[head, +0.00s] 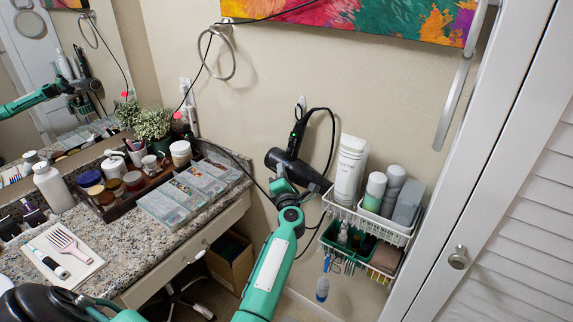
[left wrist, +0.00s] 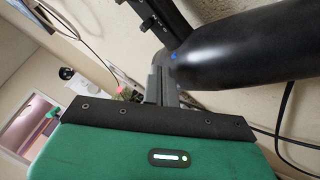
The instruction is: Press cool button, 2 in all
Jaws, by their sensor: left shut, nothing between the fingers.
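A black hair dryer (head: 308,175) hangs on the wall from a holder, its handle pointing up, with a cord looping beside it. In the left wrist view the dryer's dark barrel (left wrist: 245,55) fills the upper right. A small blue button (left wrist: 173,56) shows where handle and barrel meet. My right gripper is not in view.
A wire basket (head: 372,222) with bottles hangs to the right of the dryer. A granite counter (head: 130,245) with jars, clear organizer boxes and a brush stands at the left. A towel ring (head: 233,70) is above. A louvered door (head: 510,230) bounds the right.

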